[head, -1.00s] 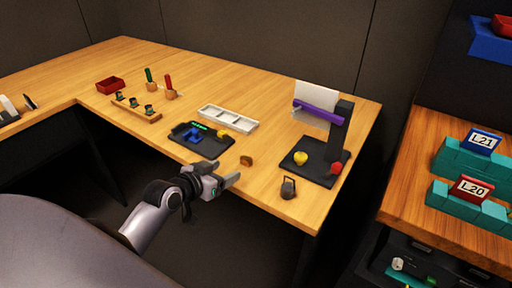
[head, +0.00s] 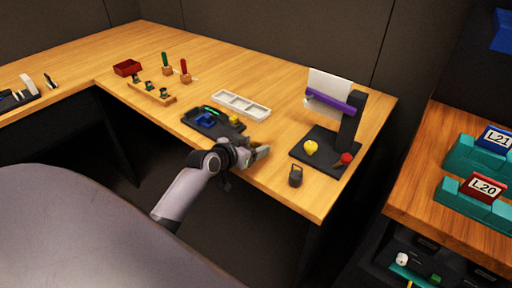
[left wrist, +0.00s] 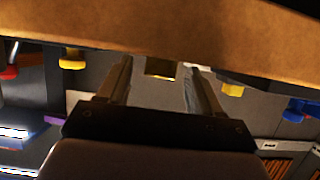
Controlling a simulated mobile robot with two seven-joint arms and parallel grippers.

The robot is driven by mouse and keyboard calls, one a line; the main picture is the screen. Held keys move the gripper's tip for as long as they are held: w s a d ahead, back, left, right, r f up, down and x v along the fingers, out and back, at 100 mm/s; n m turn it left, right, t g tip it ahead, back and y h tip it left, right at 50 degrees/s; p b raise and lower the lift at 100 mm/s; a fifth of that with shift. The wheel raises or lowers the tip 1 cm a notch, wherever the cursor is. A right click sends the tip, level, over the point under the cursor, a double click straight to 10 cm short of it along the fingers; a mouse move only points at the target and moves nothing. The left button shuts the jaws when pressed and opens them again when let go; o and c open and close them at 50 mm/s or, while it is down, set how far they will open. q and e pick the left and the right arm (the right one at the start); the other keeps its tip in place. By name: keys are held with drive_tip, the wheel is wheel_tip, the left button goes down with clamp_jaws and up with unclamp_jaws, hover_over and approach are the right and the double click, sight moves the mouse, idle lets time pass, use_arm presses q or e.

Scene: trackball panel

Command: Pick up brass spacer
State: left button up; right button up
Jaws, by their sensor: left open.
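The brass spacer (head: 256,142) is a small brownish-gold piece at the front edge area of the wooden desk, partly hidden behind my left gripper (head: 259,152) in the head view. In the left wrist view the spacer (left wrist: 160,67) shows as a gold patch between the two spread fingers, near their tips. My left gripper (left wrist: 158,75) is open there, with no visible grip on the spacer; whether a finger touches it I cannot tell. My right gripper is not in view.
Left of the gripper lies a black tray (head: 200,125) with blue and yellow parts; a white compartment tray (head: 241,105) is behind. To the right stand a dark padlock-shaped weight (head: 296,176) and a black stand (head: 346,132) with a yellow piece (head: 311,147) on its base.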

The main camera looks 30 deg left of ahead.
use_arm(q)
drive_tip(key=c, duration=1.1)
drive_tip(key=shift+c, duration=0.2)
